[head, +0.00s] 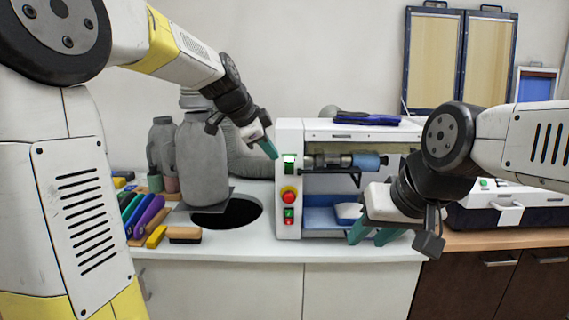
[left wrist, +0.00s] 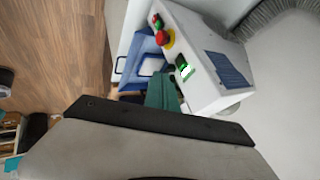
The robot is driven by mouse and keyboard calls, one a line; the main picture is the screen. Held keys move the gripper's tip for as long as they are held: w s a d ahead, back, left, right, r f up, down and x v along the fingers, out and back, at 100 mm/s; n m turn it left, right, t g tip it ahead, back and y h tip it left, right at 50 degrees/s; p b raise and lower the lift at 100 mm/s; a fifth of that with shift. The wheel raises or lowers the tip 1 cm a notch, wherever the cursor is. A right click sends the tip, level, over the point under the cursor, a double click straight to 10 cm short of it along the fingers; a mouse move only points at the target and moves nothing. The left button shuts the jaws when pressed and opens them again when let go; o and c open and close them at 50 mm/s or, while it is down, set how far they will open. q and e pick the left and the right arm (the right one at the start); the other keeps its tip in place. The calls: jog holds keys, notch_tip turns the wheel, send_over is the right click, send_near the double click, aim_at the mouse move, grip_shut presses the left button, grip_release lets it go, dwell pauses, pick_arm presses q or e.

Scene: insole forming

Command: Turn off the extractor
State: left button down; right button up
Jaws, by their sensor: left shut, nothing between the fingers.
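The extractor is a white machine (head: 289,215) with a front control panel. The panel holds a green switch (head: 289,165), a red mushroom knob (head: 289,194) and a small green and red button pair (head: 289,215). In the left wrist view, the switch (left wrist: 185,70) and red knob (left wrist: 165,38) are also visible. My left gripper (head: 271,150) is shut and empty, its teal tips just left of the switch in the head view; I cannot tell if they touch the panel. The teal fingers (left wrist: 163,92) also show in the left wrist view. My right gripper (head: 374,235) is open and empty before the machine's right side.
Grey bottles (head: 203,155) stand left of the machine behind a dark round hole (head: 228,213) in the white worktop (head: 250,248). Coloured tools (head: 145,215) and a brush (head: 185,235) lie further left. A white and dark case (head: 510,213) is at the right.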

aim_at(291, 166)
pick_arm(q)
jog(key=w+d+f, duration=0.4)
jog(key=w+f, duration=0.3)
jog(key=w, duration=0.1)
jog(key=shift+w+f, duration=0.15)
jog(key=shift+w, duration=0.25)
jog(key=shift+w, duration=0.25)
jog(key=shift+r, duration=0.25)
jog(key=shift+r, duration=0.65)
